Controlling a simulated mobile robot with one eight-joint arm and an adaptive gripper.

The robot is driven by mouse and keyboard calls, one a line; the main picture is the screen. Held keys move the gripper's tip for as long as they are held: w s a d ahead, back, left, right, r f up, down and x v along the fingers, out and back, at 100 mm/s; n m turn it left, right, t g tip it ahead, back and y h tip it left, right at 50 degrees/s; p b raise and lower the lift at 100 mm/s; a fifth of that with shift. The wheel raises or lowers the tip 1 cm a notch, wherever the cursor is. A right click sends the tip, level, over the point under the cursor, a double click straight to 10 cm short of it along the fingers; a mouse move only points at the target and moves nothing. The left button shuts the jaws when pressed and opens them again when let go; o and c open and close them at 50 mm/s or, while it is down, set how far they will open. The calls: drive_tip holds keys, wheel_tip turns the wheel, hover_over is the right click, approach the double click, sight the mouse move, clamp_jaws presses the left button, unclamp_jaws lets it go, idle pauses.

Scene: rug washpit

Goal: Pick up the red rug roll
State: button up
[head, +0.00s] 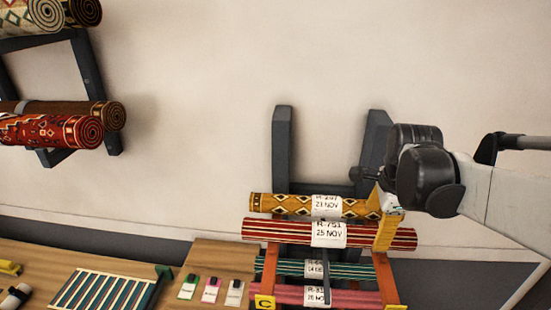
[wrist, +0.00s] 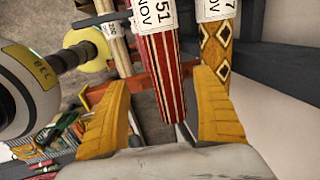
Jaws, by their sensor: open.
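A red rug roll (head: 280,230) with cream stripes and a white tag reading 25 NOV lies across the dark rack in the head view. In the wrist view the red rug roll (wrist: 165,75) runs up between my two yellow fingers, its near end toward my palm. My gripper (wrist: 163,80) is open, with a gap on each side of the roll. In the head view my gripper (head: 387,230) is at the right end of this roll, one yellow finger in front of it; the other finger is mostly hidden.
A yellow diamond-patterned roll (head: 272,204) lies just above, close to my right finger in the wrist view. A green striped roll (head: 350,271) and a pink roll (head: 350,299) lie below. A red patterned roll (head: 45,131) is on the left wall rack.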

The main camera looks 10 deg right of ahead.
sight(369, 231)
drive_tip(key=shift+w+f, duration=0.15)
drive_tip(key=shift+f, duration=0.5)
drive_tip(key=x, duration=0.3)
drive_tip(key=w+x, duration=0.1)
drive_tip(key=x, duration=0.2)
drive_tip(key=shift+w+r+p, duration=0.1)
drive_tip(key=shift+w+p, duration=0.05)
drive_tip(key=shift+p, duration=0.25)
drive_tip(key=c, duration=1.5)
